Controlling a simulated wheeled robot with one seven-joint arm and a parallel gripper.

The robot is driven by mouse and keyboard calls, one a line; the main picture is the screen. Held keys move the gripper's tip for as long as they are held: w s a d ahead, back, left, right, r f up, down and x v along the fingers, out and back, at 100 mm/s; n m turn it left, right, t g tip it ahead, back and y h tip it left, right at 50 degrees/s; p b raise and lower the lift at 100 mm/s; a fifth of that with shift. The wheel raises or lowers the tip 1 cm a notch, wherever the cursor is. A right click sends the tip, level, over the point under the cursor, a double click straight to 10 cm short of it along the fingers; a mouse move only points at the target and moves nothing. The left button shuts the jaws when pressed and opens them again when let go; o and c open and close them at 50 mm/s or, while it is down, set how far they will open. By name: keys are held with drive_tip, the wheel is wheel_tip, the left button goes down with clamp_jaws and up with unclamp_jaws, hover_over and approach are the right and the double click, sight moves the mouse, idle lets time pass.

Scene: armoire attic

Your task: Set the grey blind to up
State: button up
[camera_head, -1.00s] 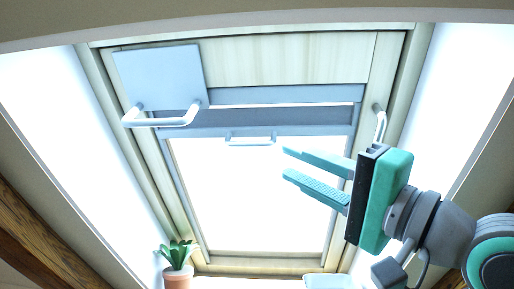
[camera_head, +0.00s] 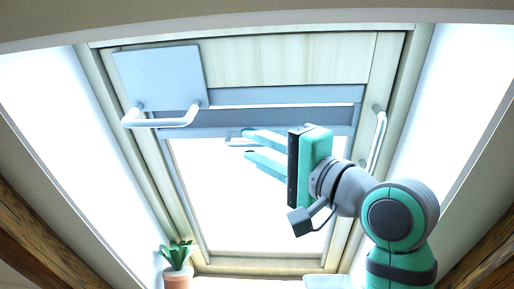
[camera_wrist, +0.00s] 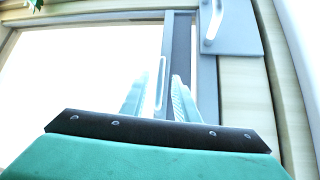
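The grey blind (camera_head: 215,117) is a short dark grey strip across the top of the roof window, between two blue-grey bars. Its pale handle (camera_head: 236,142) hangs below the lower bar and is partly hidden by my gripper. Below the blind the pane is bright and uncovered. My gripper (camera_head: 246,144) is open, with its teal fingertips by the handle. In the wrist view the handle (camera_wrist: 161,85) appears between my two fingers (camera_wrist: 160,82), and the grey blind (camera_wrist: 181,45) lies beyond them. I cannot tell whether the fingers touch the handle.
A blue-grey panel (camera_head: 160,78) with a big bar handle (camera_head: 162,121) is at the frame's upper left. Another bar handle (camera_head: 377,140) is on the frame's right side. A potted plant (camera_head: 177,280) and a pale container (camera_head: 328,282) stand below the window.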

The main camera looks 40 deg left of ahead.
sight(255, 126)
drive_tip(key=shift+c, duration=0.3)
clamp_jaws()
drive_tip(key=s+d+r, duration=0.2)
drive_tip(key=r, duration=0.1)
drive_tip(key=shift+s+r, duration=0.2)
drive_tip(key=shift+s, duration=0.05)
drive_tip(key=shift+o, duration=0.3)
unclamp_jaws()
drive_tip(key=shift+s, duration=0.1)
drive_tip(key=shift+a, duration=0.1)
drive_tip(key=v, duration=1.1)
